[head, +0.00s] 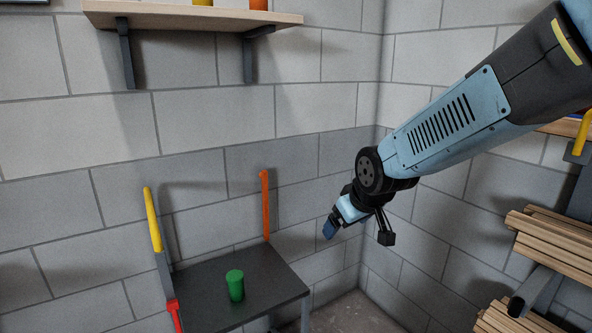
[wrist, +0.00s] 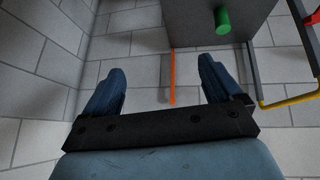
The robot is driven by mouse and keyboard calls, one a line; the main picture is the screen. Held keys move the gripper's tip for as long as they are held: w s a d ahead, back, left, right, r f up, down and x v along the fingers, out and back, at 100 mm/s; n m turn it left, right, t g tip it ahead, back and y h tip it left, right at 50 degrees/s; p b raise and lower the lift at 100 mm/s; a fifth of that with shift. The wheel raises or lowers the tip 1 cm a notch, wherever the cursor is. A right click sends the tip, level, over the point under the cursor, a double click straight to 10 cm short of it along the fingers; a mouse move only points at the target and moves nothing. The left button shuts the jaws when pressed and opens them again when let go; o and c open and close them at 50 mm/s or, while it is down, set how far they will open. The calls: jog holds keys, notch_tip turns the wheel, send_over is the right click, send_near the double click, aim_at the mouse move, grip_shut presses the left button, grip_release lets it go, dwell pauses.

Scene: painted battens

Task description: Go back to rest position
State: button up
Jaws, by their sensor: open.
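My gripper (head: 331,226) is at the end of my blue and black arm, right of the small dark table in the head view. In the wrist view my gripper (wrist: 162,88) shows two blue fingers spread apart with nothing between them that they touch. An orange batten (head: 265,205) stands upright at the table's back corner against the wall. It also shows in the wrist view (wrist: 172,78), beyond the gap between the fingers. A yellow batten (head: 153,219) stands at the table's left side.
A green cylinder (head: 235,285) stands on the dark table (head: 270,272). A wooden shelf (head: 190,16) hangs on the block wall above. Stacked wooden battens (head: 555,240) lie on a rack at the right. The floor (head: 355,312) right of the table is clear.

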jog(key=s+d+r+m+h, duration=0.1)
jog(key=s+d+r+m, duration=0.2)
jog(key=s+d, duration=0.3)
jog(key=s+d+r+m, duration=0.3)
jog(key=s+d+r, duration=0.2)
jog(key=s, duration=0.5)
jog(key=shift+d+r+g+h, duration=0.35)
jog(key=shift+d+g+h, duration=0.05)
jog(key=shift+s, duration=0.1)
